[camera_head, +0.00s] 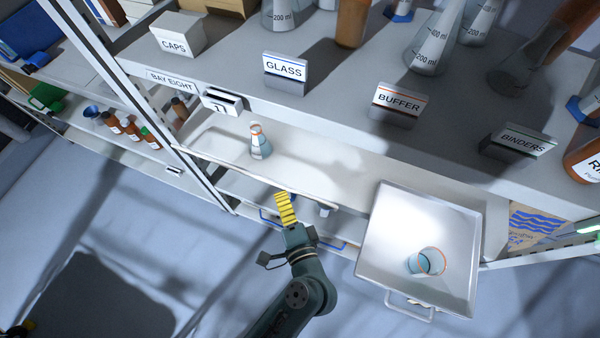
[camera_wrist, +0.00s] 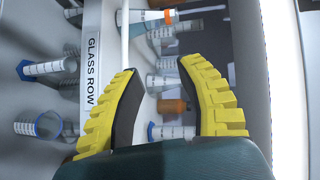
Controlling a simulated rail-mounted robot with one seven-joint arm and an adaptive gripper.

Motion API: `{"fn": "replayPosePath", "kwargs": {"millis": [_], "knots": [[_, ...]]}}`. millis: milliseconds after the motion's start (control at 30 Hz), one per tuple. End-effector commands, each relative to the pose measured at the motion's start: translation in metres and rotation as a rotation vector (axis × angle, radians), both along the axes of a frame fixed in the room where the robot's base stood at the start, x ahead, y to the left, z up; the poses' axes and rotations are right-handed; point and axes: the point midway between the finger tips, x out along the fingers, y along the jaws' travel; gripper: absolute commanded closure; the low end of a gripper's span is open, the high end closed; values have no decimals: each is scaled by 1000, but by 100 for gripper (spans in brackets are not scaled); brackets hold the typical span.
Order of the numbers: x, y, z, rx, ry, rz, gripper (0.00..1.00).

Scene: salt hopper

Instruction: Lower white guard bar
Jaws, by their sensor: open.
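The white guard bar (camera_head: 250,180) runs along the front edge of the shelf bay under the BAY EIGHT sign. Its right end is close to my gripper. In the wrist view the bar (camera_wrist: 125,35) stands as a pale upright strip by the tip of the left finger. My gripper (camera_head: 283,197) has yellow ribbed fingers and is at the bar's right part. In the wrist view my gripper (camera_wrist: 160,68) is open, its fingers apart with nothing clearly held. I cannot tell whether a finger touches the bar.
An orange-topped flask (camera_head: 260,142) stands behind the bar. A metal tray (camera_head: 385,235) with a glass vessel (camera_head: 425,262) is to the right. The upper shelf holds BUFFER (camera_head: 398,105) and GLASS (camera_head: 286,72) signs and glassware. Several glass vessels (camera_wrist: 45,67) show around the fingers in the wrist view.

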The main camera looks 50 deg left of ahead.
Motion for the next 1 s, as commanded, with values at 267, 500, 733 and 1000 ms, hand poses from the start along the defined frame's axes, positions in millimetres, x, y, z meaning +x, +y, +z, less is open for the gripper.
{"fn": "replayPosePath", "kwargs": {"millis": [267, 500, 733, 1000], "knots": [[31, -15, 40, -90, -133, -45, 62], [37, -18, 45, -110, -159, -56, 62], [37, -18, 45, -110, -159, -55, 76], [43, -48, 6, -305, -95, -87, 100]]}}
